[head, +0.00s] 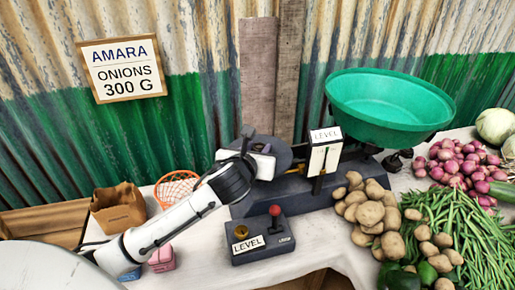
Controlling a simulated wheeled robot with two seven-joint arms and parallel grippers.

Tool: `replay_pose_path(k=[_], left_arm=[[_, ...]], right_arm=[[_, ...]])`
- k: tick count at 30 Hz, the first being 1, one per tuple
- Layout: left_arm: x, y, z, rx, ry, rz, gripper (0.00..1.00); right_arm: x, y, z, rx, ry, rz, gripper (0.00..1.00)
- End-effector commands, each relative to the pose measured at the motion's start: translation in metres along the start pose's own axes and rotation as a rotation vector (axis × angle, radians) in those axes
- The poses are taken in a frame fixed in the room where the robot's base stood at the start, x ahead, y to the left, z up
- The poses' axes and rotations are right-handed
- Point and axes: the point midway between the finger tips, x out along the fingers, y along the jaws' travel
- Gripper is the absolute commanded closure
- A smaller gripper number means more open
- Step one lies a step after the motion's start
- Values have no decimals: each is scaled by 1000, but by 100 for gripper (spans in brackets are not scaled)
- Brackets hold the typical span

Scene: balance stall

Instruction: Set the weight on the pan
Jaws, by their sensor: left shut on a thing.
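A balance with a dark base (302,192) stands on the table against the wall. Its flat dark pan (281,157) is at the left and a big green bowl (390,108) at the right. My left arm reaches in from the lower left. My left gripper (258,150) is over the flat pan, covering part of it. It is shut on the weight, which is mostly hidden by the gripper. Whether the weight touches the pan I cannot tell. A white "LEVEL" plate (325,150) stands between pan and bowl. My right gripper is not in view.
A dark box (263,243) marked "LEVEL" with a red-knobbed lever (275,211) sits in front. Potatoes (368,212), green beans (450,225) and onions (462,165) fill the right. An orange basket (176,187) and paper bag (118,207) stand left. A sign (122,69) reads "AMARA ONIONS 300 G".

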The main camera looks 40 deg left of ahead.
Motion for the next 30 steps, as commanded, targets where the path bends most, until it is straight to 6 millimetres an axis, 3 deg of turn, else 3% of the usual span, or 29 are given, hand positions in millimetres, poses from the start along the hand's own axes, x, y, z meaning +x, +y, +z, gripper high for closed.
replay_pose_path(k=[1, 4, 16, 20, 30], left_arm=[[0, 0, -2, 2, 1, 0, 67], [0, 0, -1, 1, 1, 0, 50], [-4, 0, 2, 1, 0, -1, 50], [-24, -1, 2, 2, -1, -3, 50], [-95, 0, 2, 2, 0, -3, 50]], right_arm=[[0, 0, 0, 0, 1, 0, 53], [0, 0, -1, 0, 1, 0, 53], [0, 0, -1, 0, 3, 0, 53], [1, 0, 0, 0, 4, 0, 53], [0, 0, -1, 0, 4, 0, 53]])
